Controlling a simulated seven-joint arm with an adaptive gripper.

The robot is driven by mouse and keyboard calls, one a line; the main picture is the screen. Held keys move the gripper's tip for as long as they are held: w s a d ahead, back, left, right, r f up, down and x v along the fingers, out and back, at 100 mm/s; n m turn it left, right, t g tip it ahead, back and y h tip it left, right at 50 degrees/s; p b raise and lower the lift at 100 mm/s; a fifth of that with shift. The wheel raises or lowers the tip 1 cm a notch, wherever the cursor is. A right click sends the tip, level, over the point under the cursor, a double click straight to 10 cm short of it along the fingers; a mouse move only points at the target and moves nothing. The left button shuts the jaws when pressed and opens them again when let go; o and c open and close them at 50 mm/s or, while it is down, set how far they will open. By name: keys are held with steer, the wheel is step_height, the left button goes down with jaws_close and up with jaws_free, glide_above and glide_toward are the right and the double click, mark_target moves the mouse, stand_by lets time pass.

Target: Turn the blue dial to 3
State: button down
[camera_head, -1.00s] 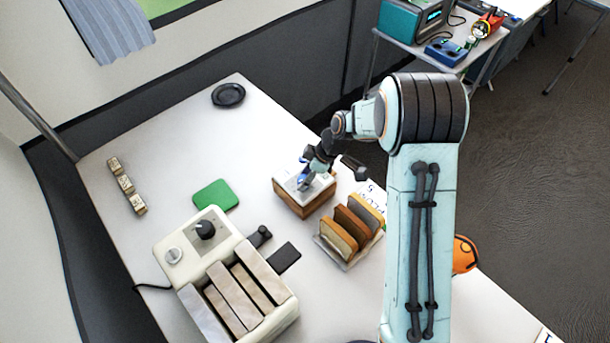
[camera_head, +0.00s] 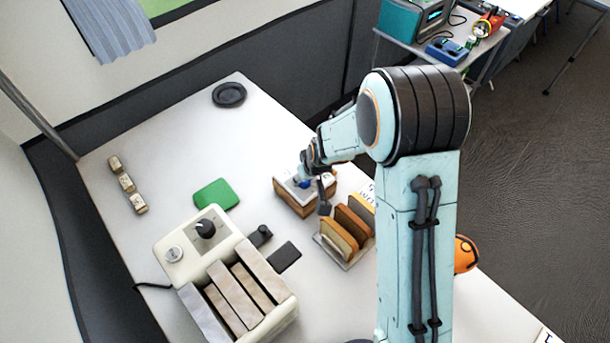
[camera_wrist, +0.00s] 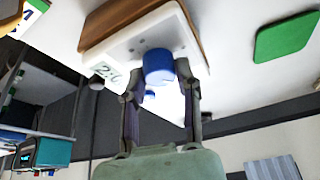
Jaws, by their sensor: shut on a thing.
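The blue dial (camera_wrist: 158,66) is a short cylinder on the white top plate (camera_wrist: 118,50) of a wooden box (camera_head: 292,205). In the head view, my wrist partly covers the dial (camera_head: 303,183). In the wrist view, my gripper (camera_wrist: 160,85) has one finger on each side of the dial and is shut on it. A "2" shows near one corner of the plate, with small dark dots around the dial. A "3" and any pointer on the dial cannot be made out.
A rack of bread slices (camera_head: 347,232) stands close to the box on the right. A green pad (camera_head: 216,194) lies to the left, and a cream toaster (camera_head: 238,280) stands at the front left.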

steer(key=m+h, duration=0.2)
steer(key=m, duration=0.3)
steer(key=shift+m, duration=0.3)
stand_by(0.5)
steer(key=c, duration=0.8)
jaws_free()
steer(key=v, duration=1.2)
steer(key=shift+s+a+f, duration=0.15)
steer(key=shift+s, duration=0.15)
